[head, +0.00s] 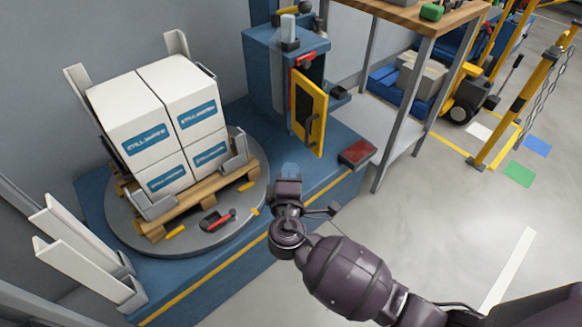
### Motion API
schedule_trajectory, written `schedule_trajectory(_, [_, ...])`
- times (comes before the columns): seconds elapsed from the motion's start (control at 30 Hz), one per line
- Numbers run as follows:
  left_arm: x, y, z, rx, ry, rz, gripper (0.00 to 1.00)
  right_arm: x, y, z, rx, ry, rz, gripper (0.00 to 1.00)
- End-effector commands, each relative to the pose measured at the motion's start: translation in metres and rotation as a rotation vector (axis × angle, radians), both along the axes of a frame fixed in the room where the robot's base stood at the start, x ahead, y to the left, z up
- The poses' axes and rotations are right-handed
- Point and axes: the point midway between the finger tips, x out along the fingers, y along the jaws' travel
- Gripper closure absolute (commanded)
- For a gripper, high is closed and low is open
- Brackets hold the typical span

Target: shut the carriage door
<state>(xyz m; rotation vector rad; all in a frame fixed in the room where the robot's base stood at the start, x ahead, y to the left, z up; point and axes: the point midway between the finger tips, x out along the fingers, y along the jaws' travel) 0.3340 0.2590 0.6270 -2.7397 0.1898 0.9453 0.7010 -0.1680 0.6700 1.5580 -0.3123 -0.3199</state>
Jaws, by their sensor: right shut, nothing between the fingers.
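My left gripper is not in view.
Wrapped white boxes (170,125) stand on a wooden pallet (250,176) on a grey turntable (118,226) at left. A dark red box (357,153) lies right of the door. A wood-topped bench (405,12) stands behind. Open floor (450,220) lies at right.

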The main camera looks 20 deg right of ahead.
Motion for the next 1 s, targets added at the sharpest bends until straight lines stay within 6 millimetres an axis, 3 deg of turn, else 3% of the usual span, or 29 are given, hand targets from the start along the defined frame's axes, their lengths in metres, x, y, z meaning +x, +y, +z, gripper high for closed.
schedule_trajectory(0.47, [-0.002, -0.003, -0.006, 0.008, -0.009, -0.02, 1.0, 0.076, -0.033, -0.005, 0.0, 0.004, 0.0, 1.0])
schedule_trajectory(0.7, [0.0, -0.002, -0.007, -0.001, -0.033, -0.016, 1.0, 0.087, -0.061, -0.004, 0.0, 0.004, 0.0, 1.0])
schedule_trajectory(1.0, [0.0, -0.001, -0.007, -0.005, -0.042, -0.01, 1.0, 0.091, -0.07, -0.002, 0.001, 0.002, 0.0, 1.0])
